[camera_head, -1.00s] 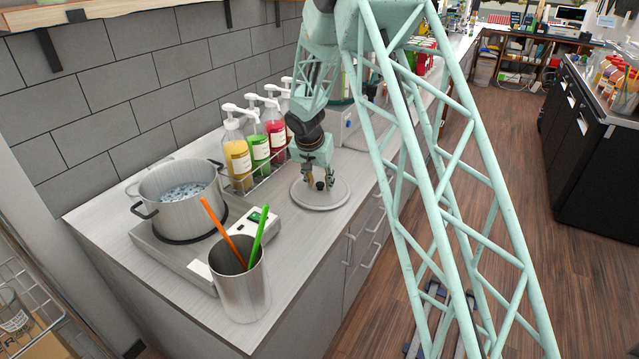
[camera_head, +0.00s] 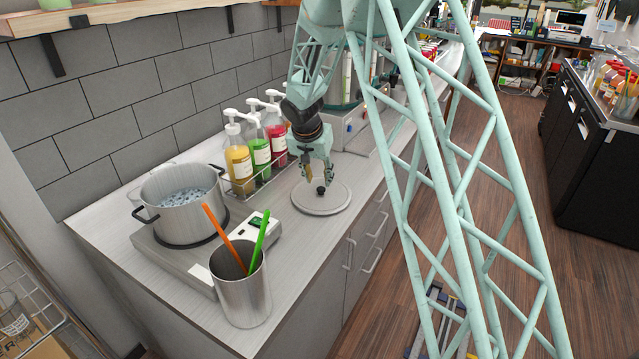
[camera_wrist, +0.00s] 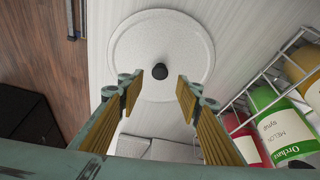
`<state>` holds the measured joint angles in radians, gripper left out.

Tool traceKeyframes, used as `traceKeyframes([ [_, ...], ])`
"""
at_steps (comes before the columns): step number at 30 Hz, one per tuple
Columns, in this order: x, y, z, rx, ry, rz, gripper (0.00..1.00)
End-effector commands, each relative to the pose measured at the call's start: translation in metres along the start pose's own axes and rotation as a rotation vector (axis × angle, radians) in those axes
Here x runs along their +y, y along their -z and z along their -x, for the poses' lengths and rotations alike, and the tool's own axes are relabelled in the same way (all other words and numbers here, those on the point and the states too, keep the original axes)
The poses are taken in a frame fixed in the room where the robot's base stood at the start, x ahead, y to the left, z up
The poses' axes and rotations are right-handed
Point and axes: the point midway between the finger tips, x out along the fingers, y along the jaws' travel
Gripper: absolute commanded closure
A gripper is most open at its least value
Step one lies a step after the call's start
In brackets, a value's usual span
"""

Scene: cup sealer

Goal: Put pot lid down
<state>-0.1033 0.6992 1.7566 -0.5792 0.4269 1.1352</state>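The round grey pot lid (camera_head: 334,204) lies flat on the counter, to the right of the pot and in front of the syrup bottles. Its black knob (camera_head: 321,190) points up. My gripper (camera_head: 317,181) is just above the lid, pointing down, with its fingers spread. In the wrist view the lid (camera_wrist: 185,35) shows whole or nearly so, and the knob (camera_wrist: 160,71) lies in the gap beyond the open fingertips (camera_wrist: 164,84), touching neither. The open pot (camera_head: 180,212) stands on the cooker with contents showing inside.
Syrup bottles (camera_head: 238,160) with pumps stand in a wire rack behind the lid. A metal cup (camera_head: 242,298) with an orange and a green stick stands at the counter's front. The induction cooker (camera_head: 196,262) is under the pot. A grey machine (camera_head: 352,130) stands behind my gripper.

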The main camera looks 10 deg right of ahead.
Motion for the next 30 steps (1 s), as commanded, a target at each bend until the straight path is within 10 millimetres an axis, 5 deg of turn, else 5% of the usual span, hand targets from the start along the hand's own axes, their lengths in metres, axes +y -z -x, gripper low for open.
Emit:
traceKeyframes([
  [15, 0.001, 0.0, 0.053, 0.0, -0.001, 0.001, 0.68],
  [30, 0.0, 0.0, 0.06, 0.0, -0.001, 0.001, 0.68],
])
